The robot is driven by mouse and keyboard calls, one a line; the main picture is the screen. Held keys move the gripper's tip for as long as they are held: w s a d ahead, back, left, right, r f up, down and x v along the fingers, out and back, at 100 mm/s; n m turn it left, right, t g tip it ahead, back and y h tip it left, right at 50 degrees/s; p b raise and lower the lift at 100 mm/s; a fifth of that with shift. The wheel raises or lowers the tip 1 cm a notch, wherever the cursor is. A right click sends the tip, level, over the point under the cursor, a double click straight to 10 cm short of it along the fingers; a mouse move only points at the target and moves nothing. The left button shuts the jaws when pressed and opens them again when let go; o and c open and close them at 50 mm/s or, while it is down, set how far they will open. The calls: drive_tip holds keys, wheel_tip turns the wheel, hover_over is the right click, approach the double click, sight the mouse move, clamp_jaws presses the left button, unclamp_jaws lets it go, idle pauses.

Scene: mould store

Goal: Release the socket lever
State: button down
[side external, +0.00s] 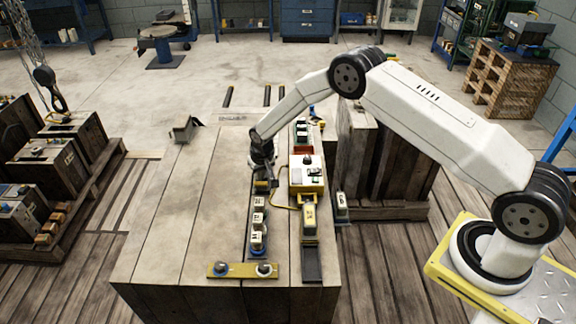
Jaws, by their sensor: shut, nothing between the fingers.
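My gripper (264,181) is shut and points down at the far end of a row of pale labelled blocks (258,220) on the wooden bench. A yellow box with a white top (308,180) stands just right of it, apart from the gripper as far as I can tell. The box has a small dark knob or lever (307,160) on top and a yellow cable at its left side. A yellow and white block (309,220) sits in front of the box. I cannot tell for sure which part is the socket lever; the gripper tips are small and dark.
A yellow plate with two round fittings (242,270) lies at the bench's near end. A dark strip (311,265) lies to its right. A grey bracket (186,129) stands at the far left. Wooden crates (50,165) stand left.

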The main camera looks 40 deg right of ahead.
drive_tip(key=shift+s+a, duration=0.1)
idle(0.3)
drive_tip(key=shift+w+d+r, duration=0.15)
drive_tip(key=shift+w+d, duration=0.25)
drive_tip(key=shift+r, duration=0.15)
drive_tip(key=w+v, duration=0.1)
drive_tip(key=v, duration=0.5)
drive_tip(key=shift+w+d+r, duration=0.15)
drive_tip(key=shift+r, duration=0.25)
idle(0.6)
